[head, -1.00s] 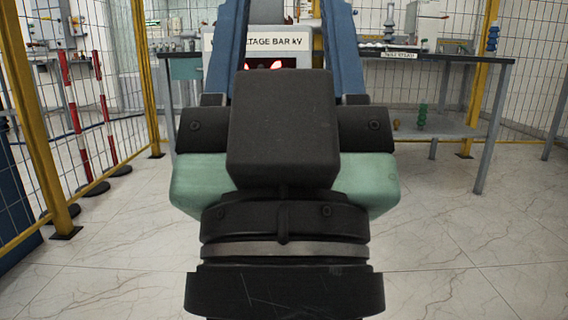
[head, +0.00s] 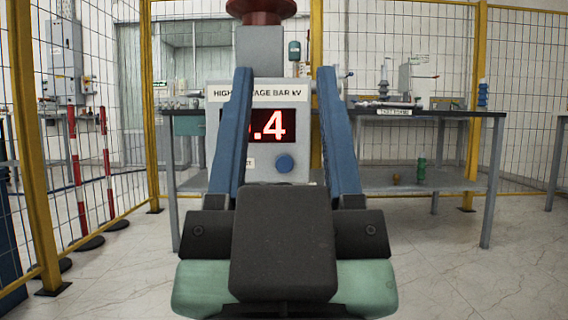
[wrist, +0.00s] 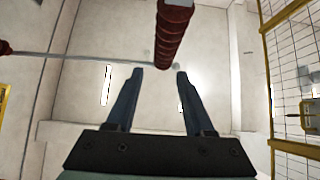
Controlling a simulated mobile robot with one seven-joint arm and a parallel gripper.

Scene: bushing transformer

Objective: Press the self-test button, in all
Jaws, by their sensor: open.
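A grey cabinet (head: 262,186) stands ahead in the head view, with a "HIGH VOLTAGE BAR kV" sign (head: 262,94) and a red-digit display (head: 268,125) reading ".4" where visible. A round blue button (head: 285,163) sits below the display. A small label (head: 248,162) to its left is mostly hidden behind my left finger. My gripper (head: 285,72) is open and empty, its blue fingers pointing up and framing the cabinet front. The button shows between the fingers; I cannot tell how far away it is. In the wrist view my gripper (wrist: 160,74) is also open.
A dark red ribbed insulator (wrist: 172,32) hangs in the wrist view above the fingers. A workbench (head: 430,113) stands behind, to the right. A yellow-framed mesh fence (head: 30,150) and red-white posts (head: 77,170) are at left. The floor (head: 440,265) at front right is clear.

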